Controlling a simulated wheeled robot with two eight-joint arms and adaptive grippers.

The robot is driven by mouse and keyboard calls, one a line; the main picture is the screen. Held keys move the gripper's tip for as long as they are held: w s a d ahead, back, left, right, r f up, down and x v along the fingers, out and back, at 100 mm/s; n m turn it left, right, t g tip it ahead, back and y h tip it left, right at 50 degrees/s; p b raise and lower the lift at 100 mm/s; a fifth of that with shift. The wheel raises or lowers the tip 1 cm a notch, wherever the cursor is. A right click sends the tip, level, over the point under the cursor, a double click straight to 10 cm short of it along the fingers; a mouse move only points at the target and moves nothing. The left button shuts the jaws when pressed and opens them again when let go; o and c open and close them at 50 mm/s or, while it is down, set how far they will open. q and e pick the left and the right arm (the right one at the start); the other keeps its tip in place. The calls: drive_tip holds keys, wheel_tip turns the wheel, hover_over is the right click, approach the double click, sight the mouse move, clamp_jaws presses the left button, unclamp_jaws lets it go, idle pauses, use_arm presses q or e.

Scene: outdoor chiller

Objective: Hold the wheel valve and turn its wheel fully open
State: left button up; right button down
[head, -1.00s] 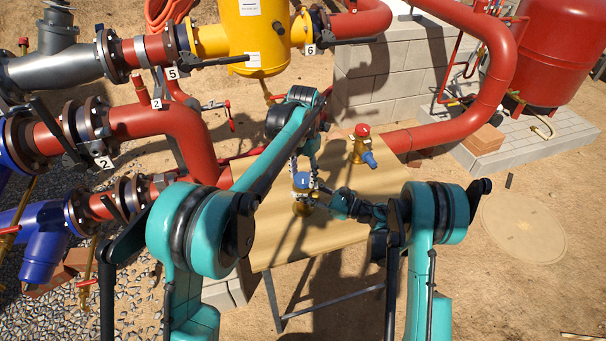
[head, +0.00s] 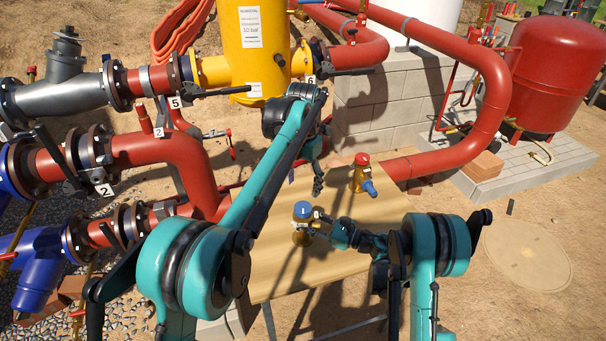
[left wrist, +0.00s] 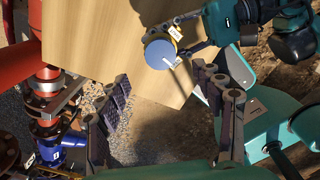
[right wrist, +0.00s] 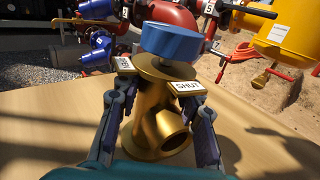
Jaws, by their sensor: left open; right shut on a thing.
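The wheel valve has a round blue wheel (head: 303,210) on a brass body and stands upright on the wooden table. In the right wrist view its blue wheel (right wrist: 172,42) sits above the brass body (right wrist: 155,122), and a "SHUT" label (right wrist: 186,87) shows below the wheel. My right gripper (head: 318,224) is shut on the brass body, with one finger on each side below the wheel. My left gripper (head: 318,188) is open and empty, apart from the wheel. In the left wrist view the wheel (left wrist: 160,54) lies beyond the open fingers (left wrist: 165,90).
A second brass fitting with a red top (head: 362,160) and a blue outlet stands at the table's back right. Red pipes (head: 180,150) run along the left and behind the table (head: 345,245). A yellow tank (head: 258,45) stands behind. The table's front right is bare.

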use_arm(q)
wheel_tip(320, 180, up, 4)
drive_tip(key=shift+f, duration=0.25)
use_arm(e)
drive_tip(key=c, duration=0.9)
unclamp_jaws()
drive_tip(key=shift+d, duration=0.1)
